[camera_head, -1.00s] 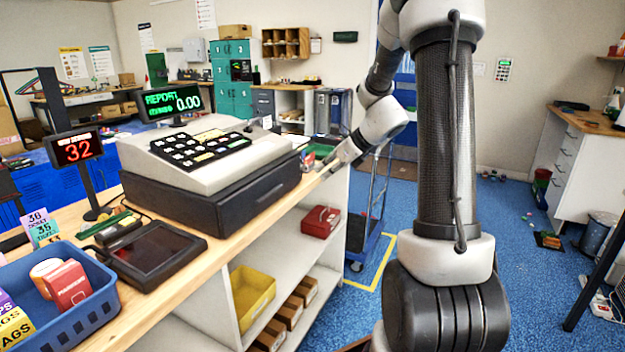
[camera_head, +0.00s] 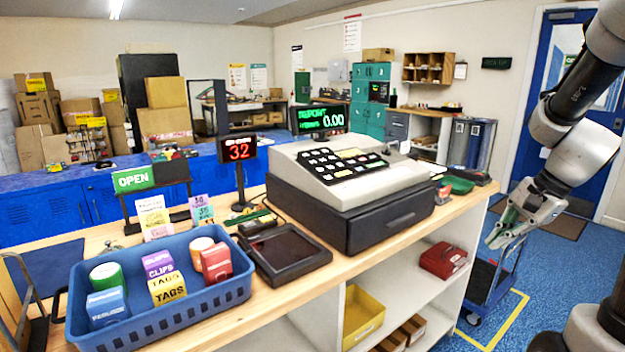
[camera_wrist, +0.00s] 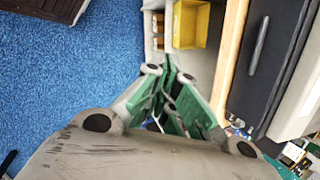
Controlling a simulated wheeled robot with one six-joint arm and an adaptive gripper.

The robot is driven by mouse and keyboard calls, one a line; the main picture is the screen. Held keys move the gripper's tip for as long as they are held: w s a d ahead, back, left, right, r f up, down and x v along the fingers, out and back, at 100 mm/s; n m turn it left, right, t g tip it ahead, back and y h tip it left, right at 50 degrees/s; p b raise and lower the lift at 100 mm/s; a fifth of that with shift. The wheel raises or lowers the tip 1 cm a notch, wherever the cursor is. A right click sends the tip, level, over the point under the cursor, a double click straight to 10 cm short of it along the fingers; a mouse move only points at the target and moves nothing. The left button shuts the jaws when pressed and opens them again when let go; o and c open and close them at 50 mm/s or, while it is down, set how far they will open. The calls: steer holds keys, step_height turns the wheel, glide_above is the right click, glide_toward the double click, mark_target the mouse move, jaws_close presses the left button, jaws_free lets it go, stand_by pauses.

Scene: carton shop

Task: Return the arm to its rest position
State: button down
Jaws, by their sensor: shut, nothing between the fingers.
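My gripper (camera_head: 507,232) hangs at the right of the head view, beyond the right end of the counter (camera_head: 458,206) and over the blue floor. Its green-padded fingers are together and hold nothing. In the wrist view the fingers (camera_wrist: 172,70) meet near the middle, with the blue floor on the left and the counter's edge on the right. My arm comes down from the upper right of the head view.
A cash register (camera_head: 345,190) stands on the counter, with a blue basket (camera_head: 205,308) of small boxes to its left. Below are shelves with a yellow bin (camera_head: 362,315) and a red box (camera_head: 443,260). A blue trolley (camera_head: 487,285) stands close to my gripper.

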steer(key=s+a+r+n+t+h, duration=0.1)
steer(key=s+a+r+n+h, duration=0.1)
steer(key=s+r+n, duration=0.2)
steer(key=s+a+r+n+h, duration=0.2)
steer(key=s+r+n, duration=0.3)
steer(key=s+n, duration=0.4)
steer(key=s, duration=0.2)
steer(key=shift+s+a+r+n+t, duration=0.2)
steer(key=shift+s+a+n+t, duration=0.1)
steer(key=shift+n+t, duration=0.1)
stand_by(0.8)
